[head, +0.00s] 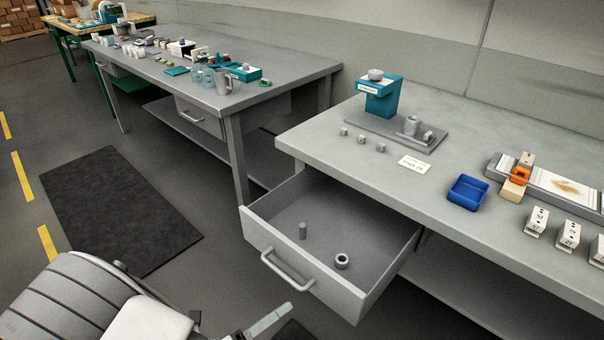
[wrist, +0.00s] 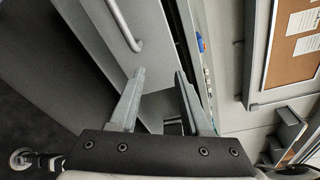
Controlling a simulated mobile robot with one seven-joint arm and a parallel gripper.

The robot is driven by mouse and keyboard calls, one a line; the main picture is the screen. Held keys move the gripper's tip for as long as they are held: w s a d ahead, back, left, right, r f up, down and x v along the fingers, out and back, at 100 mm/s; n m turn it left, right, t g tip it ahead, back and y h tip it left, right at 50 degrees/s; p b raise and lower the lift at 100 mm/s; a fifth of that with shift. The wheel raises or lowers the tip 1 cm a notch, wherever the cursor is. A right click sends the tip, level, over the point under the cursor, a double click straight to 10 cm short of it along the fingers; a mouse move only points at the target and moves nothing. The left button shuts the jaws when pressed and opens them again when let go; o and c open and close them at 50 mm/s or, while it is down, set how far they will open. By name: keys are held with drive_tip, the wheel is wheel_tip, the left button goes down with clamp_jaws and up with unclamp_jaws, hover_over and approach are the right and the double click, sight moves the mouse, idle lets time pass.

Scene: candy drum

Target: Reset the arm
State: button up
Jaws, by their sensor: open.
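My gripper (wrist: 159,72) shows in the wrist view with its two grey fingers apart and nothing between them. In the head view, part of my arm is at the bottom left, and what looks like a gripper finger (head: 268,320) shows at the bottom edge. It is in front of the open drawer (head: 345,298) of the near table and appears apart from it. The drawer holds a small grey cylinder (head: 302,230) standing upright and a grey ring (head: 342,261). In the wrist view, a bar handle (wrist: 124,26) on a grey panel is at the upper left.
The near grey table (head: 470,190) carries a teal device (head: 379,98) on a grey plate, several small blocks, a blue tray (head: 468,192) and white numbered blocks. Another cluttered table (head: 215,100) stands at the left. Floor around the black mat (head: 120,208) is clear.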

drive_tip(key=s+d+r+n+g+y, duration=0.25)
drive_tip(key=d+r+n+y, duration=0.35)
drive_tip(key=d+r+n, duration=0.65)
drive_tip(key=s+d+r+n+g+y, duration=0.25)
drive_tip(key=d+r+n+y, duration=0.45)
drive_tip(key=r+n, duration=1)
wheel_tip(320, 180, up, 12)
drive_tip(key=n+p, duration=0.3)
drive_tip(key=p, duration=1.2)
drive_tip(key=shift+w+r+g+p, duration=0.2)
drive_tip(key=shift+g+p, duration=0.1)
drive_tip(key=shift+p, duration=0.1)
drive_tip(key=shift+a+f, duration=0.1)
